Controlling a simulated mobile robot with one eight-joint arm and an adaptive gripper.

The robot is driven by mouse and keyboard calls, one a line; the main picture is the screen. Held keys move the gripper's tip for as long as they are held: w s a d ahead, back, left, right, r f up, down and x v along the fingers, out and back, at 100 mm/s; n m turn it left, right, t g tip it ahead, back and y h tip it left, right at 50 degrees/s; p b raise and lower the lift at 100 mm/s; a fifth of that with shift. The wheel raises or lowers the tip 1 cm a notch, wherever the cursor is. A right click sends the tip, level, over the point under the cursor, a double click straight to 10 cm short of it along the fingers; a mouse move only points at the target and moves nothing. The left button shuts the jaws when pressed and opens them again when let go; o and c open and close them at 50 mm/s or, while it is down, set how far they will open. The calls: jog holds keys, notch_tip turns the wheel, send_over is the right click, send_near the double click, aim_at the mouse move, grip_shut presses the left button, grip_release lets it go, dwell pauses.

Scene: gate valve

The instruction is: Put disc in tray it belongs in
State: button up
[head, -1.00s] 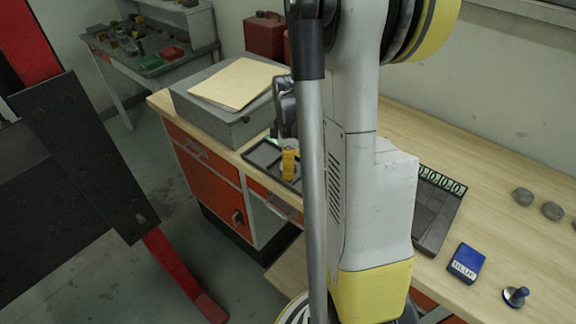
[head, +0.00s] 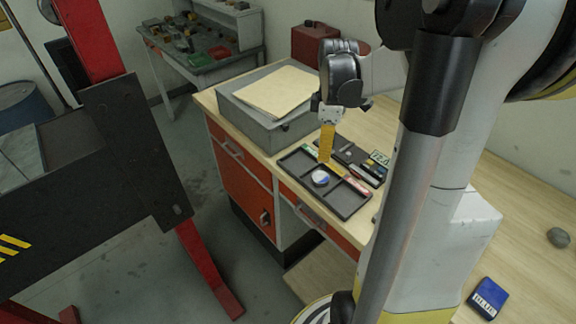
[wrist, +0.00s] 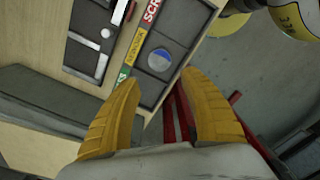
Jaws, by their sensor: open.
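A round disc (head: 320,178), part blue and part white-grey, lies in the middle compartment of a dark divided tray (head: 350,203). The disc (wrist: 160,59) also shows in the wrist view, beside the yellow part of the tray's label strip (wrist: 134,46). The strip has green, yellow and red parts; the red part starts with "SCR". My gripper (head: 326,158) has its yellow fingers pointing down over the tray's back edge in the head view. In the wrist view my gripper (wrist: 158,105) has its fingers wide apart with nothing between them. The disc is apart from both fingers.
Another dark tray (wrist: 90,42) with grey items lies behind the divided one. A grey box (head: 255,122) with a folder on it stands to the left. A blue block (head: 488,297) marked "BLUE" sits at the right. My arm hides part of the bench.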

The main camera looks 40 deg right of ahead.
jog(key=s+a+r+m+t, duration=0.1)
jog(key=a+r+m+t, duration=0.1)
jog(key=a, duration=0.6)
jog(key=s+a+r+m+t, duration=0.2)
jog(key=a+r+m, duration=0.1)
jog(key=a, duration=0.6)
jog(key=s+a+r+m+t, duration=0.2)
jog(key=a+m+t, duration=0.1)
jog(key=a, duration=0.5)
jog(key=shift+s+a+r+m, duration=0.15)
jog(key=shift+s+a+m, duration=0.1)
jog(key=shift+m, duration=0.15)
notch_tip(320, 180, down, 6)
jog(key=b, duration=0.6)
